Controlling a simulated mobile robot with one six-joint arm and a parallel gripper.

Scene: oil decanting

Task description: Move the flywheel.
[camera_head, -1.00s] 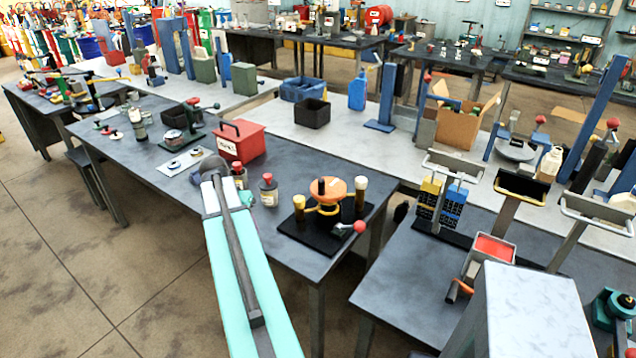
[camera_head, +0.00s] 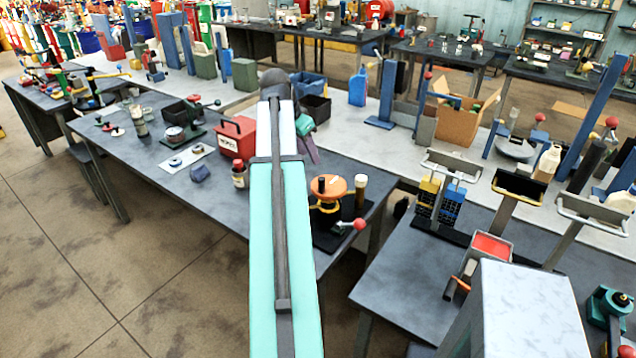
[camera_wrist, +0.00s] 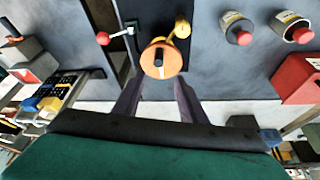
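An orange disc with a black upright knob, which I take to be the flywheel (camera_head: 328,187), sits on a device with a black base (camera_head: 328,240) on the dark table. In the wrist view the orange disc (camera_wrist: 161,62) lies just beyond my fingertips, roughly centred between them. My gripper (camera_wrist: 158,84) is open and empty, its two grey-purple fingers spread apart. In the head view my gripper (camera_head: 308,148) shows beside my arm, above and behind the disc. My arm hides the left part of the device. The height gap between fingers and disc cannot be judged.
Two red-capped bottles (camera_wrist: 238,28) and a red box (camera_wrist: 300,80) are close by.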

